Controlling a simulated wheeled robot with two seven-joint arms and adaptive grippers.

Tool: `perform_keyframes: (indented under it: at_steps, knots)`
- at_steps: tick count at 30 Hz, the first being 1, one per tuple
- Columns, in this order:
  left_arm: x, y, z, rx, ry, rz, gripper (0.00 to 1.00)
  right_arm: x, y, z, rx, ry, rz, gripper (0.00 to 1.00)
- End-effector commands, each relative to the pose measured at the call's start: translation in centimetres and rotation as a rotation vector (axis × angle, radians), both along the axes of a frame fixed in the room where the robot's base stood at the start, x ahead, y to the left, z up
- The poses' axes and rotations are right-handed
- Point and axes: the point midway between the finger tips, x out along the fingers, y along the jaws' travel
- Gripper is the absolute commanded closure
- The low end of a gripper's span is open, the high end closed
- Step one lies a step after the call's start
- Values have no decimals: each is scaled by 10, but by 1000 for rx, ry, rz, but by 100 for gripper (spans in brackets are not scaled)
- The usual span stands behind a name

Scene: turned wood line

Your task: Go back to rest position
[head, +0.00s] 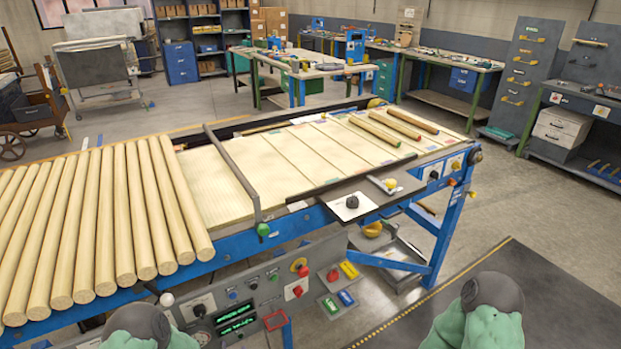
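Neither of my grippers shows in the head view. Only green and dark grey rounded parts of my arms show at the bottom edge, one at the left and one at the right. The blue-framed line table (290,228) stands in front of me. Several thick turned wood rods (115,220) lie side by side on its left part. A few thinner rods, including a brown one (392,124), lie apart on the pale slatted surface (265,165) at its right.
A control panel (245,300) with buttons and green displays is on the table's near side. A grey bar (232,172) spans the surface. A dark floor mat (530,295) lies at the right. Workbenches (300,68) stand behind. The floor at right is clear.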

Motion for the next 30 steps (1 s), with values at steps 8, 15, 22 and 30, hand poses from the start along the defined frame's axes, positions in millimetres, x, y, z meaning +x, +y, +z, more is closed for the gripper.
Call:
perform_keyframes:
  at_steps: [8,15,22,30]
  knots:
    - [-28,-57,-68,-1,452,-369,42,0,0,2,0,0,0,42]
    - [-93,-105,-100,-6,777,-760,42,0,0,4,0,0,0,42]
    - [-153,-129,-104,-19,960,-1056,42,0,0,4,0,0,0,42]
    - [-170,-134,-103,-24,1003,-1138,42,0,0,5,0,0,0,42]
